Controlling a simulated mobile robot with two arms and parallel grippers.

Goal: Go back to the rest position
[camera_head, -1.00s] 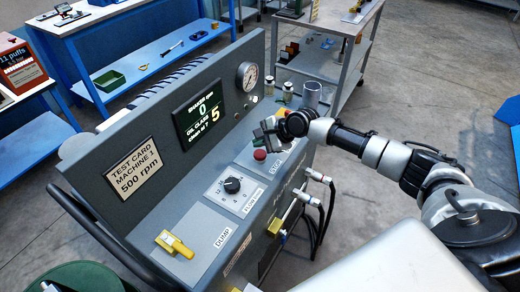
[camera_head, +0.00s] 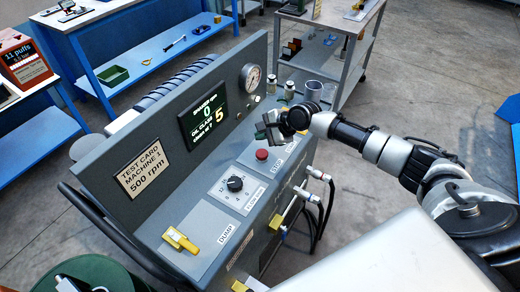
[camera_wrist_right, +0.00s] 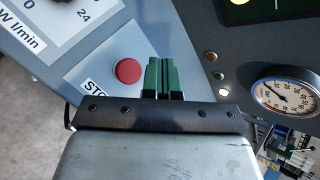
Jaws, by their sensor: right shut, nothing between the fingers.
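My right arm comes in from the right in the head view and reaches over the grey test machine (camera_head: 165,207). My right gripper (camera_head: 264,128) is in the air above the machine's control panel, near the red stop button (camera_head: 262,154). In the right wrist view the two green fingers (camera_wrist_right: 162,75) are together with nothing between them. The red button (camera_wrist_right: 127,71) shows just left of them, and they appear apart from it. My left gripper is not in view.
A pressure gauge (camera_head: 250,77) and a display (camera_head: 204,114) stand on the machine's upright panel. A yellow handle (camera_head: 180,240) is at its front left. Small jars and a grey cup (camera_head: 313,91) stand behind the gripper. A green drum (camera_head: 112,275) is at bottom left.

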